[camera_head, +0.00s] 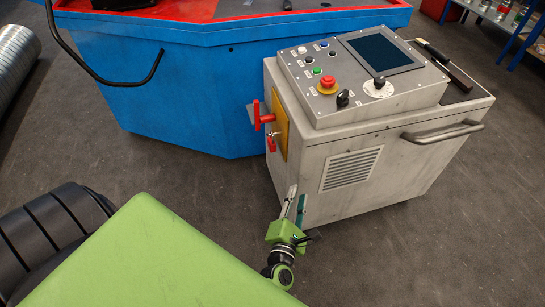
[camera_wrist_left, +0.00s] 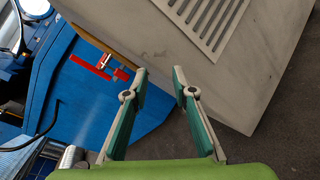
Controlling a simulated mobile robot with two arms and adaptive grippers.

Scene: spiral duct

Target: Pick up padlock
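The grey control cabinet (camera_head: 400,160) has a yellow panel (camera_head: 281,125) on its left side, with a red handle (camera_head: 262,116) on it. Below the handle hangs a small red piece (camera_head: 271,143) that looks like the padlock. In the left wrist view, the small red piece (camera_wrist_left: 121,74) shows beside the red handle (camera_wrist_left: 88,67), with a bit of bright metal by it. My left gripper (camera_head: 297,203) is below and nearer than the padlock, beside the cabinet's lower corner. In the left wrist view the gripper (camera_wrist_left: 159,73) is open and empty, its fingers apart. My right gripper is out of view.
A large blue machine (camera_head: 180,90) with a red top stands behind and left of the cabinet. The cabinet's side wall (camera_wrist_left: 225,90) is close beyond my left fingertips. A metal handle bar (camera_head: 442,132) sticks out at its front. Dark floor (camera_head: 440,240) is clear at the right.

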